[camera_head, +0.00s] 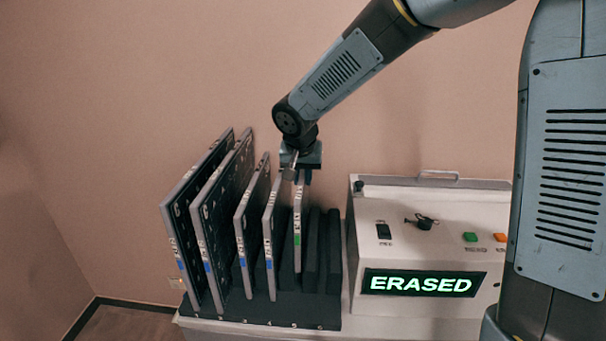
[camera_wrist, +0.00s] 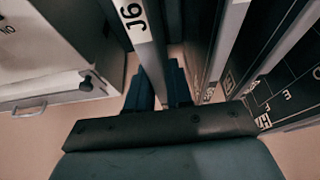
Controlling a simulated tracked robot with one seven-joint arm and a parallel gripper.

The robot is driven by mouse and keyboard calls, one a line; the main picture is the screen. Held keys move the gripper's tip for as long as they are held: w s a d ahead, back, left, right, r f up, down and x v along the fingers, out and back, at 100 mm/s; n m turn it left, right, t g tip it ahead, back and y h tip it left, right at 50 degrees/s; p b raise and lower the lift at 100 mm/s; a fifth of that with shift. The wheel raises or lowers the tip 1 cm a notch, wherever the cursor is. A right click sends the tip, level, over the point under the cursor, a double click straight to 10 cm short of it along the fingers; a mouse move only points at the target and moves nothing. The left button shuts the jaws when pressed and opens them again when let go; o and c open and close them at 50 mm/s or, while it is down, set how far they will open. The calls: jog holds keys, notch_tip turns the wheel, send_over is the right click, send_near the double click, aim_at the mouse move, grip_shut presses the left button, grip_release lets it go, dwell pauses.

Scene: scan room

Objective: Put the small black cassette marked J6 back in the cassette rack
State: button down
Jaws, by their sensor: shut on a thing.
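My gripper (camera_head: 302,178) is shut on the top of a small cassette (camera_head: 298,225) with a grey edge and a green mark. In the wrist view, my gripper's dark fingers (camera_wrist: 160,90) straddle this cassette, and its pale edge (camera_wrist: 138,22) reads J6. The cassette rack (camera_head: 265,311) is black, with numbered slots along its front. The held cassette is upright over or in the rack's right part, right of the other cassettes. Its lower end shows higher than theirs; I cannot tell whether it touches the rack floor.
Two tall cassettes (camera_head: 215,215) and two shorter ones (camera_head: 271,240) with blue marks stand left of the held one. Black dividers (camera_head: 333,250) rise at its right. A white machine (camera_head: 420,200) with a lit ERASED display (camera_head: 423,283) stands close right of the rack.

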jog(key=shift+f, duration=1.2)
jog(key=shift+f, duration=0.35)
jog(key=shift+f, duration=2.2)
jog(key=c, duration=0.9)
grip_release()
jog(key=shift+c, duration=0.2)
jog(key=v, duration=1.3)
jog(key=shift+s+r, duration=0.2)
jog(key=shift+r, duration=0.1)
